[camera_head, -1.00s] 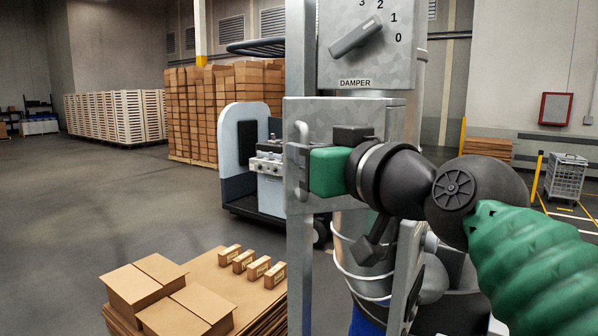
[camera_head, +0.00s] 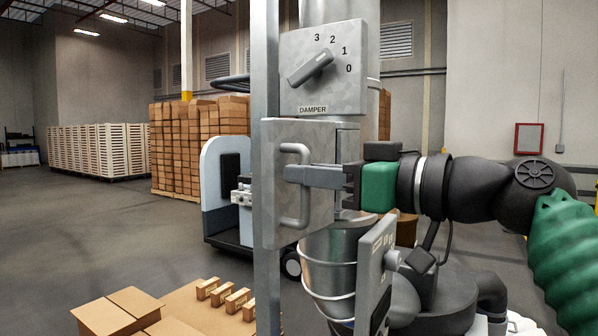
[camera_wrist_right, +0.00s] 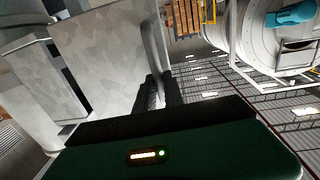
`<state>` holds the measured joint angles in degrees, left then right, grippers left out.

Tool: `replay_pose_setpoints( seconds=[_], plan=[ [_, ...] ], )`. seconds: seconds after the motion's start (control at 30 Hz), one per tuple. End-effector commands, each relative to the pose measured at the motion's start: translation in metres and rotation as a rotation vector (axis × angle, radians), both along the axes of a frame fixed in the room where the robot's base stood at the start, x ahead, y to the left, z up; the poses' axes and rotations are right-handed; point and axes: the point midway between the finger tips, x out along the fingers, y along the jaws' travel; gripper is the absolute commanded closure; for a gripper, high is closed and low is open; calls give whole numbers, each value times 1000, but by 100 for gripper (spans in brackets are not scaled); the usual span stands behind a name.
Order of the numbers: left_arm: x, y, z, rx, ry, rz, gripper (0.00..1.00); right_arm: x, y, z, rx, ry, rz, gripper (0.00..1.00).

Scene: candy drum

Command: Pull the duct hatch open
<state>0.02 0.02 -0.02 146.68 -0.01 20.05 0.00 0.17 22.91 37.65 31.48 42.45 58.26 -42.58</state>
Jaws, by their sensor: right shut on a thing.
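The duct hatch (camera_head: 262,215) is a mottled grey metal panel below the damper box in the head view. It stands swung out from the duct, with a gap along its right edge. Its upright bar handle (camera_head: 303,208) is on the outer face. My right gripper (camera_head: 298,174) comes in from the right with its fingers shut on the handle. The wrist view shows the hatch panel (camera_wrist_right: 105,55), the handle (camera_wrist_right: 156,48) and the dark fingers (camera_wrist_right: 154,92) at it. The fingertips are partly hidden there. My left gripper is not in view.
The damper box (camera_head: 345,80) with its dial is above the hatch. A metal post (camera_head: 265,60) stands close at the left. A grey panel (camera_head: 376,262) and a metal bucket-like duct part (camera_head: 325,268) are below. Cartons (camera_head: 108,312) lie at the lower left.

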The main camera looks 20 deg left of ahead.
Motion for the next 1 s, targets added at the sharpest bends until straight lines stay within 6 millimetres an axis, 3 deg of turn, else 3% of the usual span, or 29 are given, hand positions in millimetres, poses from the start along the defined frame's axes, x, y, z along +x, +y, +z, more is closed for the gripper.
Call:
replay_pose_setpoints(
  seconds=[0.17,0.4,1.0],
  plan=[
    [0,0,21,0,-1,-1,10,8,-25,5,3,3,117,100],
    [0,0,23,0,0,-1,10,9,-43,1,4,-3,164,100],
    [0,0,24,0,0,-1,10,11,-51,1,6,-3,161,100]
  ],
)
